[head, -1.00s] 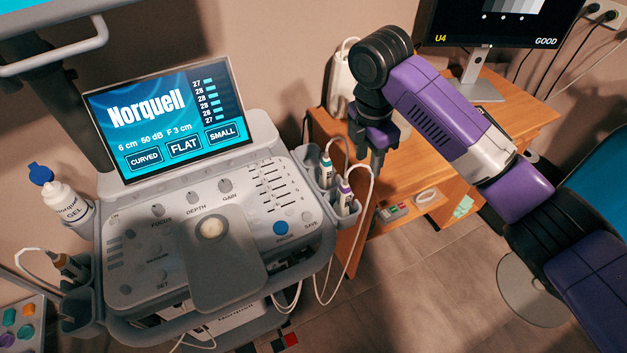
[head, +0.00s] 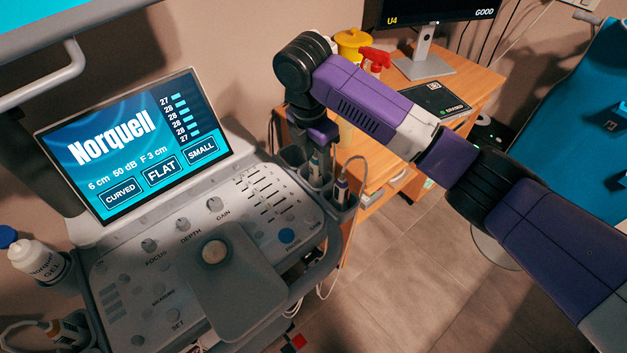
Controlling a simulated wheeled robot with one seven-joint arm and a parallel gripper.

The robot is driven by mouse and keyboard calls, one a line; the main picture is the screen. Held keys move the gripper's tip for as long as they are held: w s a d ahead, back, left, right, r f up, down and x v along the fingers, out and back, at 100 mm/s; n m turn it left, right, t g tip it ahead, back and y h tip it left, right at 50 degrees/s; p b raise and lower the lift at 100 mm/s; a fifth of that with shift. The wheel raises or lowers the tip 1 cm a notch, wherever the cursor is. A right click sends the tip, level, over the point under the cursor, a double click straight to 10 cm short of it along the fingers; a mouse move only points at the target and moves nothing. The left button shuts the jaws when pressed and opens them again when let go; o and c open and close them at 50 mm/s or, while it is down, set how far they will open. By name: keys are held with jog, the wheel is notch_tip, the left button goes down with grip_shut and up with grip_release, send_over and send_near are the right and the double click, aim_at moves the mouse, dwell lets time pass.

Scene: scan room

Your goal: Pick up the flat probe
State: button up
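The ultrasound cart (head: 255,208) carries a holder (head: 349,214) on its right side with two probes in it. One probe with a teal band (head: 315,170) stands at the back. One with a purple band (head: 341,190) stands nearer the front. A third probe, orange-banded (head: 63,332), sits at the cart's lower left. I cannot tell from their shapes which is the flat one. My gripper (head: 313,148) points down just above and behind the teal-banded probe. Its fingertips are too small and partly hidden to tell their opening; I see nothing carried in it.
The cart's screen (head: 135,145) reads Norquell, with a FLAT label. A gel bottle (head: 38,262) stands at the left. Behind my arm is a wooden desk (head: 466,84) with a monitor and a yellow container (head: 352,44). Probe cables hang below the holder. Floor at right front is clear.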

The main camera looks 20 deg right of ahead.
aim_at(317, 169)
jog(key=shift+w+d+f, duration=0.1)
jog(key=shift+f, duration=1.1)
jog(key=shift+w+d+f, duration=0.1)
jog(key=shift+f, duration=1.05)
grip_shut()
